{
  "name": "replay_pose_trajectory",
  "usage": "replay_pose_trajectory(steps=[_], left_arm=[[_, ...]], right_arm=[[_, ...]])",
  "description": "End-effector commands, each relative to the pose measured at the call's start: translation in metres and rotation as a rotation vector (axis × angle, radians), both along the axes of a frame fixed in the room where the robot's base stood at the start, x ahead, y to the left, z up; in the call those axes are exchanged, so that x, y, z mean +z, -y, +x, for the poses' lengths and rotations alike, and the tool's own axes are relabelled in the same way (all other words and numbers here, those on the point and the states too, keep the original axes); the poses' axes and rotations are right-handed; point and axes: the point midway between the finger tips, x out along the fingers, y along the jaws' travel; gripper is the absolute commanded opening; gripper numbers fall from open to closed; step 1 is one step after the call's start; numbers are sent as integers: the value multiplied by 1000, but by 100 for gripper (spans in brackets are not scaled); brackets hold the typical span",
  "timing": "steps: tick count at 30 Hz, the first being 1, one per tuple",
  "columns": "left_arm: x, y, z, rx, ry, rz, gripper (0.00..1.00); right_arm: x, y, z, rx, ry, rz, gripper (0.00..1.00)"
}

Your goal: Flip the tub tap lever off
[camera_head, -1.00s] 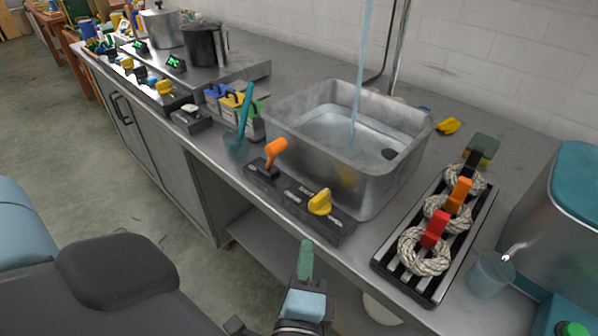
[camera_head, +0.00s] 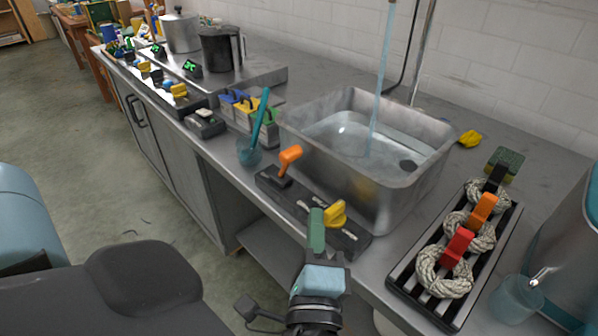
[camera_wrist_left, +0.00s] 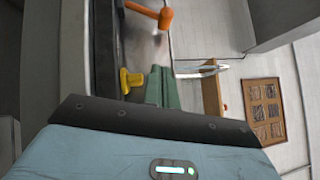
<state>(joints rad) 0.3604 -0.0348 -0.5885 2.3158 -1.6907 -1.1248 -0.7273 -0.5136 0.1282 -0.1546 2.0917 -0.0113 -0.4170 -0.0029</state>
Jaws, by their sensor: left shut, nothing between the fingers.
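The metal tub (camera_head: 377,190) holds water, and a water stream (camera_head: 381,90) falls into it. On a dark panel (camera_head: 292,203) in front of the tub stand an orange-handled lever (camera_head: 288,160) and a yellow knob (camera_head: 335,213). Both also show in the left wrist view, the orange handle (camera_wrist_left: 165,18) higher and the yellow knob (camera_wrist_left: 130,80) just left of the fingers. My left gripper (camera_head: 317,217) is shut and empty, its green fingertips just left of the yellow knob in the head view. I cannot tell whether they touch it. My right gripper is not in view.
A teal brush-like tool (camera_head: 257,130) stands left of the lever. A black rack (camera_head: 415,290) with rope skeins and coloured clips lies to the right, near a teal cup (camera_head: 515,298). Caddies, a dark pitcher (camera_head: 221,50) and a pot fill the counter's far left.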

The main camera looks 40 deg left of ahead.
Motion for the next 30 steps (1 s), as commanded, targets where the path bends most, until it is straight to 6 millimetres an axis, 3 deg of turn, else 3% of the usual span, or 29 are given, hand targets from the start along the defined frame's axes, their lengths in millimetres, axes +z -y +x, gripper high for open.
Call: replay_pose_trajectory(steps=[11, 19, 30], left_arm=[[15, -44, 53, 1, 4, 4, 0], [21, -75, 53, 0, 0, 3, 0], [22, -80, 54, 0, -1, 1, 0]], right_arm=[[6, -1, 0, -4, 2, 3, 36], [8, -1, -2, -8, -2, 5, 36], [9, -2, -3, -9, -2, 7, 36]])
